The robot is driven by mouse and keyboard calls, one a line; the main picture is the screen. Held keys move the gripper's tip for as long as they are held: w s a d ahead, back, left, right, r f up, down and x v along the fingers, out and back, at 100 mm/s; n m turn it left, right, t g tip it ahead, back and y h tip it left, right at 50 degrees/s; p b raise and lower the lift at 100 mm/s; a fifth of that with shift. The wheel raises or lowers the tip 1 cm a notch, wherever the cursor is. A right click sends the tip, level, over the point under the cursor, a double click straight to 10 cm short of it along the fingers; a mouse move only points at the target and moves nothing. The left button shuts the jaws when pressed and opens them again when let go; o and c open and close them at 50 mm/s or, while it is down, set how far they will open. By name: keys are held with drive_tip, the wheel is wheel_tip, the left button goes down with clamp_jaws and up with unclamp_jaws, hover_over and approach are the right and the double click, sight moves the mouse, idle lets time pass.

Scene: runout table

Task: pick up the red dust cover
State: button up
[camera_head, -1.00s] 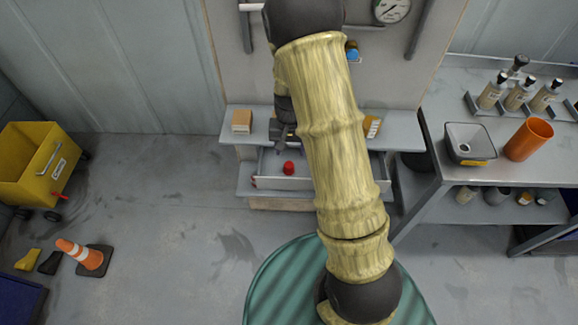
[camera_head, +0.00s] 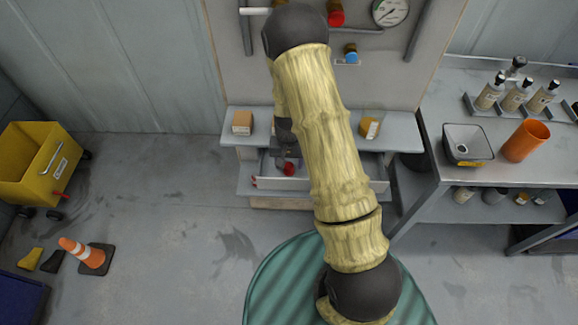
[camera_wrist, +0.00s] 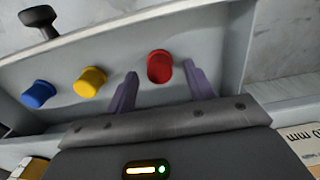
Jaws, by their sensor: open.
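The red dust cover (camera_wrist: 159,66) is a small round-topped cap inside an open drawer (camera_head: 275,183). In the head view the red cover (camera_head: 289,170) shows beside my gripper, partly hidden by it. In the wrist view my gripper (camera_wrist: 160,72) is open, with its two purple fingers apart, one to the left and one to the right of the red cover. Whether either finger touches it I cannot tell. A yellow cap (camera_wrist: 90,82) and a blue cap (camera_wrist: 39,94) lie to the left in the same drawer, outside the fingers.
The drawer walls stand close around the caps. A dark knob (camera_wrist: 38,18) shows at the wrist view's upper left. Small boxes stand on the shelf above, one at the left (camera_head: 242,122). A workbench with bottles and an orange cup (camera_head: 525,142) is at the right.

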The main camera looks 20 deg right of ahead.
sight(289, 165)
drive_tip(key=shift+f, duration=1)
drive_tip(key=shift+c, duration=0.4)
drive_tip(key=c, duration=0.8)
drive_tip(key=shift+c, duration=0.2)
drive_tip(key=shift+r, duration=0.1)
wheel_tip(289, 165, up, 10)
drive_tip(key=shift+f+b, duration=0.1)
drive_tip(key=shift+b, duration=0.65)
